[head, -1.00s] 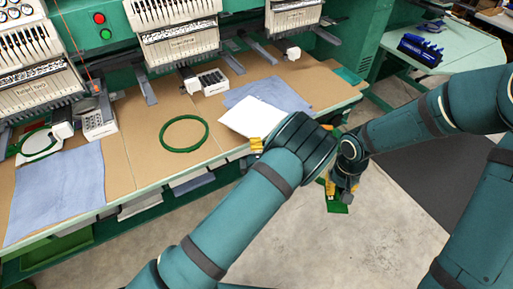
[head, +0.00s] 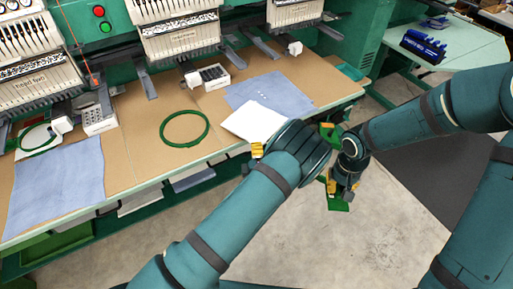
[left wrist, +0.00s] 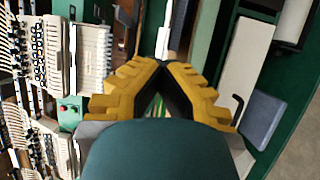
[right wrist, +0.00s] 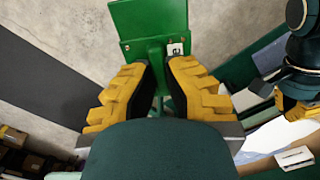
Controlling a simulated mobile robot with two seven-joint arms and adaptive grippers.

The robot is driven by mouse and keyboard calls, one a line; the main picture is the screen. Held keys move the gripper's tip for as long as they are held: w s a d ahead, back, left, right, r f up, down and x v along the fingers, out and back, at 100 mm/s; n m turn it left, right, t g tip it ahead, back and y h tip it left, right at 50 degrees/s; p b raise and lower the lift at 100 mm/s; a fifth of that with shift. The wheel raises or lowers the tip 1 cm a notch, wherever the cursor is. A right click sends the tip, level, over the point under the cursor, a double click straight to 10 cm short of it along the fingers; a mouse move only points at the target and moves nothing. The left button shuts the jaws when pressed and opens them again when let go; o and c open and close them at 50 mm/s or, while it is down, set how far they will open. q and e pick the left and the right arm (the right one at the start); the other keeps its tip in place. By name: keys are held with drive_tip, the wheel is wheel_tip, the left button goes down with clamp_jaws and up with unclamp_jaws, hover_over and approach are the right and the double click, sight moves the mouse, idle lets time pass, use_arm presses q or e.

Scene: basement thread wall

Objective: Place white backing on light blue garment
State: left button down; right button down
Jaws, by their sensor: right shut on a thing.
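The white backing (head: 251,120) is a flat sheet above the front part of the light blue garment (head: 272,90), which lies on the table and is partly covered. My left gripper (head: 257,150) is at the backing's near edge, by the table's front edge. In the left wrist view its fingers (left wrist: 162,66) close on a thin white strip, which looks like the backing seen edge-on. My right gripper (head: 343,188) is off the table's front, shut on a green piece (head: 337,203). The right wrist view shows its fingers (right wrist: 160,68) around that green piece, with a flat plate and a white label.
A second blue cloth (head: 58,185) lies at the left of the table (head: 133,135). A green hoop (head: 163,118) lies in the middle. Embroidery heads (head: 180,35) stand behind. A side table (head: 465,60) with a blue rack (head: 424,47) is at right.

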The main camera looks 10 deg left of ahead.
use_arm(q)
drive_tip(key=shift+f, duration=0.15)
drive_tip(key=c, duration=1.1)
unclamp_jaws()
drive_tip(key=shift+c, duration=0.2)
